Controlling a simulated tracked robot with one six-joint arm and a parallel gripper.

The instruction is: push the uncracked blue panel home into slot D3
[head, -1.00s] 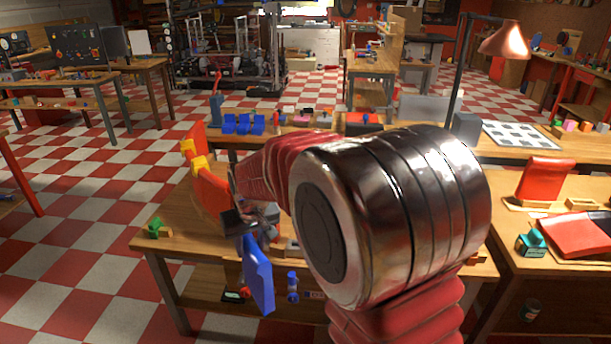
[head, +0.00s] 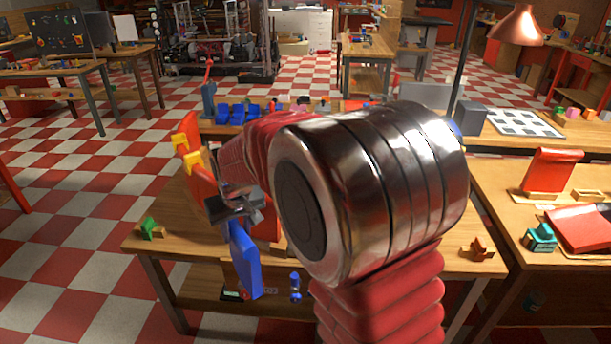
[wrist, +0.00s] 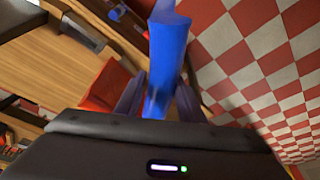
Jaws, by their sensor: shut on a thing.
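My gripper (head: 236,212) is shut on a blue panel (head: 245,264), which hangs below the jaws in front of the table's near edge. In the wrist view the blue panel (wrist: 168,52) stands between the two fingers (wrist: 160,100) and is blurred at the grip. I cannot tell from here whether it has a crack. A red duct part with yellow blocks (head: 198,168) stands on the table just behind and left of my gripper. My arm hides much of it. No slot marked D3 can be made out.
A green piece on a wooden block (head: 150,229) sits at the table's left corner. Several blue pieces (head: 238,115) stand on the bench behind. A small blue cylinder (head: 295,287) is on the shelf below. The floor left of the table is clear.

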